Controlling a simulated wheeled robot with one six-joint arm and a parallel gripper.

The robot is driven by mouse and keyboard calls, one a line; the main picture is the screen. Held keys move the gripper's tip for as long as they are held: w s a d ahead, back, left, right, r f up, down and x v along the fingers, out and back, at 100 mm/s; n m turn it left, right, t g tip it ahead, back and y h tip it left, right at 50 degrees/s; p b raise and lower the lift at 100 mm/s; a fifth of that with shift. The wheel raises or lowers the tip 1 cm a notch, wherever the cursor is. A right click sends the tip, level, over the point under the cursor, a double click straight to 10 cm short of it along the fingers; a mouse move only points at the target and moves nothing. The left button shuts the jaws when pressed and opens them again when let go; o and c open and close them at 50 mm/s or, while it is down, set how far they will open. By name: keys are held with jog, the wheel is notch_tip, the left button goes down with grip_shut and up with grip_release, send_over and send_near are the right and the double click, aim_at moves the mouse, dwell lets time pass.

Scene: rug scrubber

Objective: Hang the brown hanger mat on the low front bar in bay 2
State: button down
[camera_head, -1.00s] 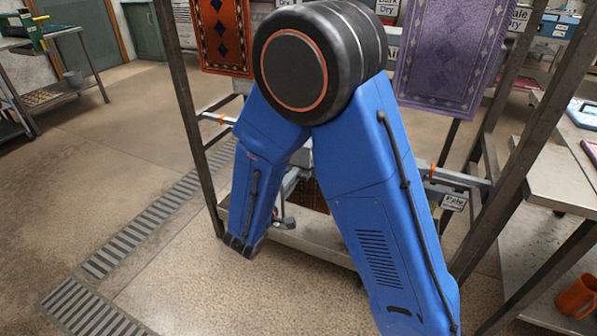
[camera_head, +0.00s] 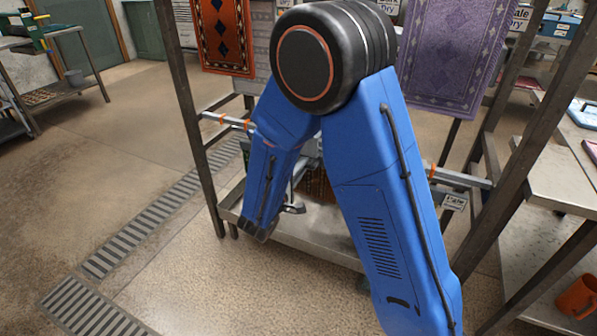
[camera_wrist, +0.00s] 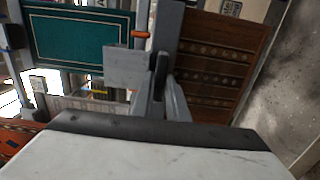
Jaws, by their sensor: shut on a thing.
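The brown hanger mat (camera_wrist: 212,62), with rows of small pale motifs, is in the wrist view, with a grey hanger rail (camera_wrist: 167,30) along its left edge. My gripper (camera_wrist: 163,85) is shut on the mat's hanger. In the head view a small piece of the brown mat (camera_head: 318,185) shows behind my blue arm, above a low metal shelf. The low front bar (camera_head: 462,178) runs across the rack, with orange clips towards each end; my arm hides its middle. I cannot tell whether the hanger touches the bar.
A red patterned mat (camera_head: 222,35) and a purple mat (camera_head: 450,50) hang higher on the rack. Rack posts (camera_head: 187,110) stand on both sides. A green mat (camera_wrist: 82,38) shows in the wrist view. A steel table (camera_head: 560,180) is at right; floor at left is open.

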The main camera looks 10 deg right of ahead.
jog(key=shift+x, duration=1.65)
jog(key=shift+w+f, duration=0.1)
jog(key=shift+f, duration=1.35)
